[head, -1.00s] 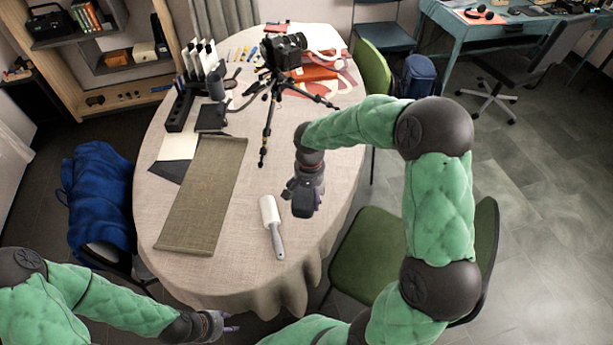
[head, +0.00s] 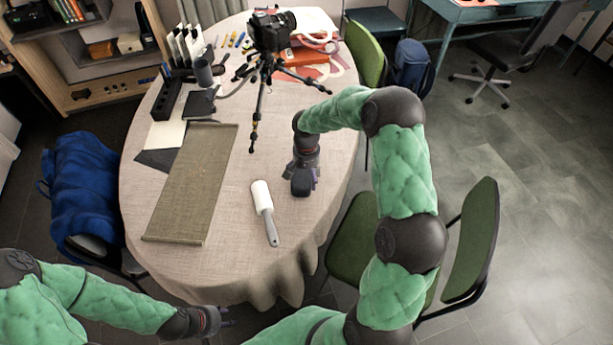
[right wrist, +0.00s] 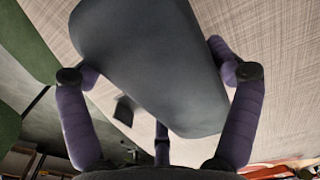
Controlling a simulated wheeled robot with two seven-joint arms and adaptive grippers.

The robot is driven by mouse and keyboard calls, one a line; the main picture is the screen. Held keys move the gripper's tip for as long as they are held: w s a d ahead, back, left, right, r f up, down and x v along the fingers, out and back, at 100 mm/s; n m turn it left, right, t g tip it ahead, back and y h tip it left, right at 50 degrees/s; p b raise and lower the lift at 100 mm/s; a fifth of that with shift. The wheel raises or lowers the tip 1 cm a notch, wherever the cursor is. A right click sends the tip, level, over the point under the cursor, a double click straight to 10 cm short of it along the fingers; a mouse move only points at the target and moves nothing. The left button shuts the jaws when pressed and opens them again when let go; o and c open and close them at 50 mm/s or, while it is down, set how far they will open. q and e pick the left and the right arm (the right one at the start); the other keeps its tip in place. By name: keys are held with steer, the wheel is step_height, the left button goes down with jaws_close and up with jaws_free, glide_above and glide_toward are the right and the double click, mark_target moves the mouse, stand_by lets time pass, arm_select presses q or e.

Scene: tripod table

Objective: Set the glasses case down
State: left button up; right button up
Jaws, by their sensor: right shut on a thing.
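The dark grey glasses case (right wrist: 150,60) fills the middle of the right wrist view. My right gripper (right wrist: 160,90) is shut on it, with purple fingers along both sides. In the head view the case (head: 301,184) shows as a small dark block below my right gripper (head: 304,170), over the right side of the table (head: 225,275). I cannot tell whether the case touches the cloth. My left gripper (head: 222,317) is empty near the front edge of the table, low in the head view, with its fingers apart.
A lint roller (head: 264,210) lies left of the case. A long olive mat (head: 193,185) lies farther left. A camera on a tripod (head: 263,75) stands behind. Bare cloth surrounds the roller. Green chairs (head: 352,240) stand at the right edge.

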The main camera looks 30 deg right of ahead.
steer(key=shift+r, duration=0.1)
steer(key=o, duration=1)
steer(key=shift+f, duration=0.2)
steer(key=shift+o, duration=0.2)
steer(key=shift+r, duration=0.15)
step_height(320, 180, up, 12)
steer(key=p, duration=0.4)
